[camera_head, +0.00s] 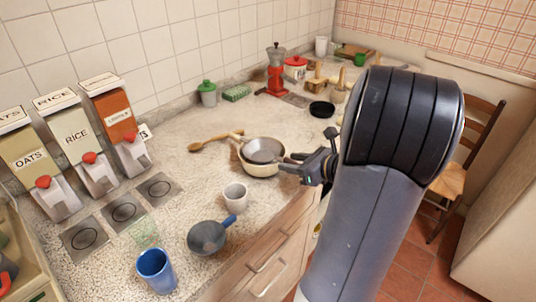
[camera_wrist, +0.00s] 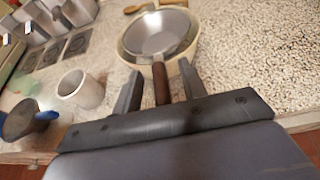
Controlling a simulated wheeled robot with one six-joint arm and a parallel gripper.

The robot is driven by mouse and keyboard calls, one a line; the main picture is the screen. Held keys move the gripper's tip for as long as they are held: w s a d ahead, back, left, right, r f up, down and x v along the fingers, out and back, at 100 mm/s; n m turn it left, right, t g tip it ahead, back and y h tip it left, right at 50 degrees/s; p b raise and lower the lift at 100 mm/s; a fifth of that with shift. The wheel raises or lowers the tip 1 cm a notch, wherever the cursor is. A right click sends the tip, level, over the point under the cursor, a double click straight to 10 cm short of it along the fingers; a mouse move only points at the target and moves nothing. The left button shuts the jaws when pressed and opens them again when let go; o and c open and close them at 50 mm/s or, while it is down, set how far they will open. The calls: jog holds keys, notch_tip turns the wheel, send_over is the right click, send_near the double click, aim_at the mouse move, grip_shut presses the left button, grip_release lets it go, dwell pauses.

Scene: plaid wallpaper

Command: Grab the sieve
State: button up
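The sieve (camera_head: 263,150) looks like a shallow grey metal bowl. It rests in a cream-coloured pan or bowl (camera_head: 262,170) on the counter. In the wrist view the sieve (camera_wrist: 158,33) is at top centre, inside the cream rim (camera_wrist: 128,53). A brown handle (camera_wrist: 161,84) points from it toward me; I cannot tell for certain whether it belongs to the sieve or the cream vessel. My gripper (camera_head: 289,163) is at the right side of the vessel. In the wrist view its fingers (camera_wrist: 160,88) are apart, one on each side of the handle, with gaps visible.
A white cup (camera_head: 235,196), a blue-handled grey pan (camera_head: 207,237) and a blue cup (camera_head: 155,271) stand nearer on the counter. A wooden spoon (camera_head: 213,141) lies behind the sieve. A black dish (camera_head: 321,109) is farther back. The counter's front edge runs below my gripper.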

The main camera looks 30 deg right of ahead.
jog(key=shift+w+f, duration=0.1)
jog(key=shift+w, duration=0.2)
jog(key=shift+c, duration=0.2)
grip_shut()
